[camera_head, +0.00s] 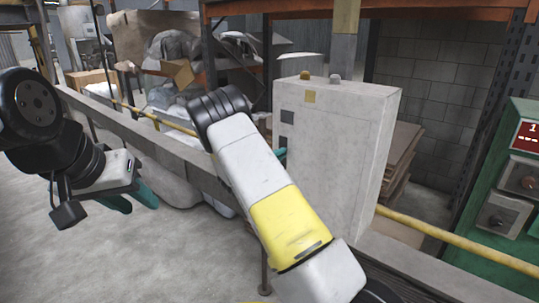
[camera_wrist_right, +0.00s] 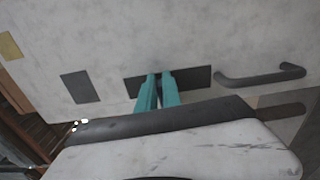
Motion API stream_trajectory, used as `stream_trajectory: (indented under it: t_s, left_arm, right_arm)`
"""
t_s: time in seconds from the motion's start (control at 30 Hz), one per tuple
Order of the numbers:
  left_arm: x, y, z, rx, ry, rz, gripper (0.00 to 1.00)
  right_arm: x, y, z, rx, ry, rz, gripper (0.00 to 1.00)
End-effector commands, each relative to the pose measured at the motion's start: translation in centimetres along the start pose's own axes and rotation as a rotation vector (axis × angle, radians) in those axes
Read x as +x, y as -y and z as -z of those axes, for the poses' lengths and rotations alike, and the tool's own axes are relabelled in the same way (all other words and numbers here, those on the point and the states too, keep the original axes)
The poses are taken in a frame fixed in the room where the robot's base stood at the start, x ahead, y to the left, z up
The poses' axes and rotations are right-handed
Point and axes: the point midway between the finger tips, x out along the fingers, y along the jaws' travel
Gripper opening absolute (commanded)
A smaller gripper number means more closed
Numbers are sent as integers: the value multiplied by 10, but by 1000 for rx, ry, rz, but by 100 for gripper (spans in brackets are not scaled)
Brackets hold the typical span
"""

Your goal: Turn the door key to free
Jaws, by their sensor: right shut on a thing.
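The grey cabinet (camera_head: 345,140) stands right of centre in the head view, its left face toward my right arm. In the right wrist view a dark lock plate (camera_wrist_right: 195,79) is set in the cabinet face. My right gripper (camera_wrist_right: 160,82) has its teal fingertips close together at this plate, shut on the door key, which the fingers mostly hide. How far the key is turned cannot be seen. In the head view my right arm covers the gripper except for a teal bit. My left gripper (camera_head: 135,198) is open and empty over the floor at the left.
A dark bar handle (camera_wrist_right: 262,77) sits right of the lock plate in the wrist view, and a dark square (camera_wrist_right: 80,87) left of it. A yellow rail (camera_head: 460,245) runs beside the cabinet. A green panel (camera_head: 500,190) stands at far right.

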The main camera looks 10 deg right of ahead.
Motion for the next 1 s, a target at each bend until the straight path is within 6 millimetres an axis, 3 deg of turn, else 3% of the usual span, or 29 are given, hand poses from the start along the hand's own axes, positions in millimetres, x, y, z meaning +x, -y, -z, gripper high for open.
stream_trajectory:
  t_s: [0.7,0.73,0.83,1.0]
  left_arm:
    - [0,0,0,0,0,0,36]
    - [0,0,0,0,0,0,36]
    - [0,0,0,0,0,0,36]
    - [0,0,0,0,0,0,36]
  right_arm:
    - [0,2,0,74,1,2,0]
    - [0,2,0,74,1,2,13]
    - [0,2,0,74,1,2,31]
    - [0,2,0,74,0,1,31]
